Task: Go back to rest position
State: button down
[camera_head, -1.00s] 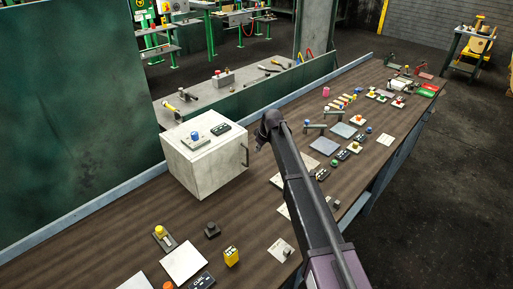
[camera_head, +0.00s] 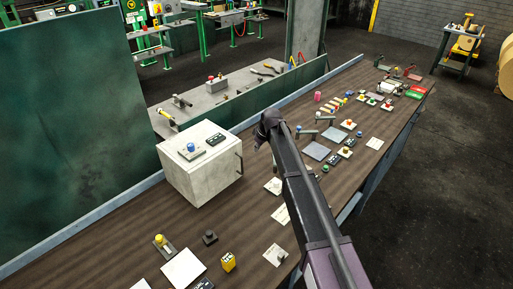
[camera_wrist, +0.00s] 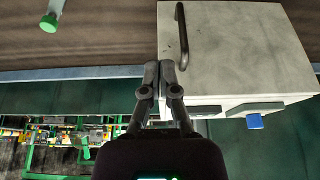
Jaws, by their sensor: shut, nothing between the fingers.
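My gripper (camera_wrist: 158,75) shows in the wrist view with its two fingers together and nothing between them. In that view the pale metal box (camera_wrist: 235,50) lies just right of the fingertips, with its dark bar handle (camera_wrist: 182,35) close by; I cannot tell whether they touch. In the head view my arm reaches in from the bottom right, and the box (camera_head: 190,180) stands on the bench left of the arm's far end. The fingers are hidden there behind the arm.
On the box sits a blue button (camera_head: 190,148). A green panel (camera_head: 70,120) stands at left. The dark floor (camera_head: 450,200) at right is clear.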

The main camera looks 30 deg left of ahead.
dwell(0.6)
jog(key=s+d+f+m+h+b, duration=0.1)
jog(key=s+d+m, duration=0.1)
jog(key=d, duration=0.9)
jog(key=s+d+f+m+h+b, duration=0.1)
jog(key=d+f+m, duration=0.15)
jog(key=d, duration=0.85)
jog(key=s+d+m+b, duration=0.1)
jog(key=s+d+m, duration=0.15)
jog(key=d, duration=0.95)
jog(key=s+d+f+m+h+b, duration=0.1)
jog(key=s+d+m, duration=0.3)
jog(key=s+d, duration=0.3)
jog(key=s+d+f+m+g+h+b, duration=0.1)
jog(key=s+d+m, duration=0.3)
jog(key=d, duration=1.2)
jog(key=s+f, duration=0.1)
jog(key=s, duration=0.3)
jog(key=shift+d+f+b, duration=0.15)
jog(key=shift+d+b, duration=0.05)
jog(key=shift+b, duration=0.1)
jog(key=shift+w, duration=0.1)
jog(key=shift+a, duration=0.1)
